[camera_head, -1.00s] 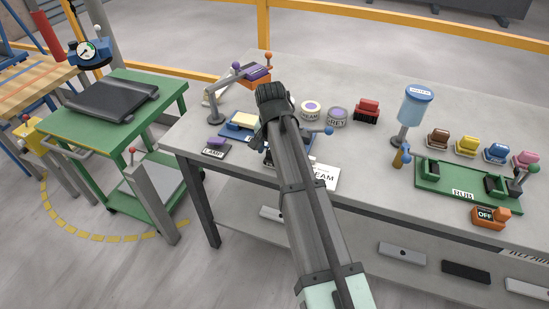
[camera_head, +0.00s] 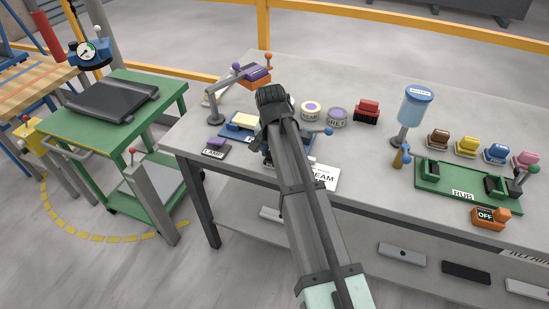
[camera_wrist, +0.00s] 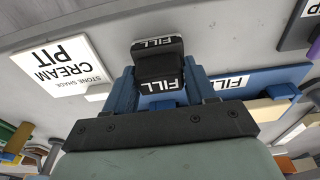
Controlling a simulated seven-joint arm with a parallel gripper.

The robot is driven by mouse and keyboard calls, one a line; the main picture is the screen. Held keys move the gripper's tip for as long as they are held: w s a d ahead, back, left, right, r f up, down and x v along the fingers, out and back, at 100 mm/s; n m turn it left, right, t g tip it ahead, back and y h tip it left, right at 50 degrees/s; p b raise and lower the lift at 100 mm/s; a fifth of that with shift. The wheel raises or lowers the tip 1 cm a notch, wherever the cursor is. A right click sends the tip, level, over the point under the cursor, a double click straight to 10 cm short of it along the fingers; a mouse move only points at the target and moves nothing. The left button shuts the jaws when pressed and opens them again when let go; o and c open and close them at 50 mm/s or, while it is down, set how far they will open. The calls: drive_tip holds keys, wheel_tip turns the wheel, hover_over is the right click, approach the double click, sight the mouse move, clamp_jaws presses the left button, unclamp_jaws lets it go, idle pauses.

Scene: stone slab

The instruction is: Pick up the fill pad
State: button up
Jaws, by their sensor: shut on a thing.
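The fill pad (camera_wrist: 158,68) is a small black block with white FILL labels, seen in the wrist view. My gripper (camera_wrist: 158,88) has its two blue fingers on either side of the pad and is shut on it. A blue base with a FILL label (camera_wrist: 228,82) lies behind and to the right of the pad. In the head view this blue base (camera_head: 228,133) is at the left part of the bench, and my arm hides the pad and fingertips. I cannot tell how far the pad is above the surface.
A white CREAM PIT card (camera_wrist: 62,68) lies beside the gripper. In the head view, a lamp (camera_head: 256,73) on a jointed arm stands behind left, two round tins (camera_head: 337,117) and a red block (camera_head: 367,111) behind right. Bare bench lies right of the card.

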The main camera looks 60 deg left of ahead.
drive_tip(key=shift+r, duration=0.1)
wheel_tip(320, 180, up, 10)
drive_tip(key=shift+f, duration=0.1)
idle(0.5)
